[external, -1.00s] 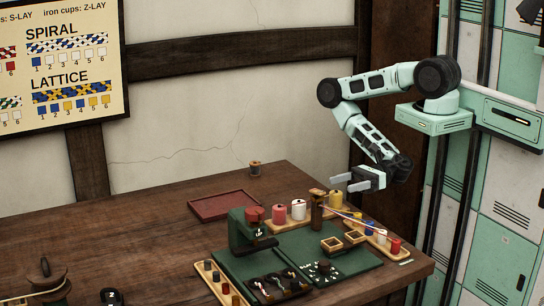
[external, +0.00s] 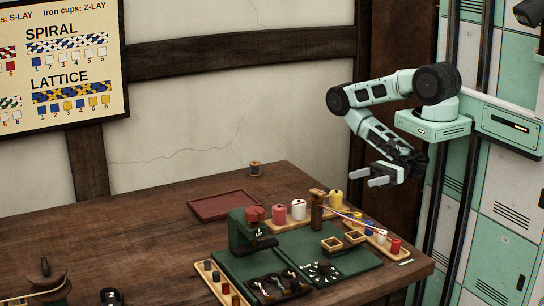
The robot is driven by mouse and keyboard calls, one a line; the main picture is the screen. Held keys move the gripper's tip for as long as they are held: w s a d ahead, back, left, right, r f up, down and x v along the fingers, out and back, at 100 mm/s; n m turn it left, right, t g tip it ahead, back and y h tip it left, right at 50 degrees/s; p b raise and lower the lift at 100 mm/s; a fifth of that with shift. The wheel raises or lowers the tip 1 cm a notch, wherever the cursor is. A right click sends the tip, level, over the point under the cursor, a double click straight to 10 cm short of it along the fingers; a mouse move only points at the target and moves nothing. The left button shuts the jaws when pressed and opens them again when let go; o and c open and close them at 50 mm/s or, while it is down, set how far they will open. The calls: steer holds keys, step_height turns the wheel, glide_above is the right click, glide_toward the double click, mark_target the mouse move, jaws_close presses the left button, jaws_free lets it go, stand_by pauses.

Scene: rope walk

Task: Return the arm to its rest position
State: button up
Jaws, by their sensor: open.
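My gripper (external: 376,176) is open and empty. It hangs in the air above the right back part of the wooden table (external: 140,240), with its two pale fingers pointing left. My pale green arm is folded, its elbow out to the left and its forearm sloping down to the right. The gripper is clear of the things on the table and touches nothing that I can see.
Below the gripper stand several coloured spools (external: 298,209), a wooden post (external: 317,211) with strands running right, and small wooden boxes (external: 354,237). A green stand (external: 240,232) and a dark red tray (external: 222,204) are further left. The wall is behind.

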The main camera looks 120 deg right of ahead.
steer(key=w+a+r+n+g+y, duration=0.3)
steer(key=a+r+n+g+y, duration=0.65)
steer(key=n+y, duration=0.75)
steer(key=s+a+r+n+g+h+b, duration=0.1)
steer(key=s+a+r+n+g+h, duration=0.25)
steer(key=n+g, duration=0.55)
steer(key=s+a+r+n+g+h, duration=0.2)
steer(key=s+a+n+g+h, duration=0.25)
steer(key=n+g, duration=0.4)
steer(key=w+a+r+n+t+h, duration=0.1)
steer(key=a+r+n+t+h, duration=0.4)
steer(key=n+t+h, duration=0.3)
steer(key=a+n+t, duration=0.1)
steer(key=n, duration=0.1)
steer(key=shift+w+a+r+n+b, duration=0.2)
steer(key=shift+a+r+n+b, duration=0.05)
steer(key=shift+r+n+b, duration=0.15)
steer(key=shift+f, duration=0.1)
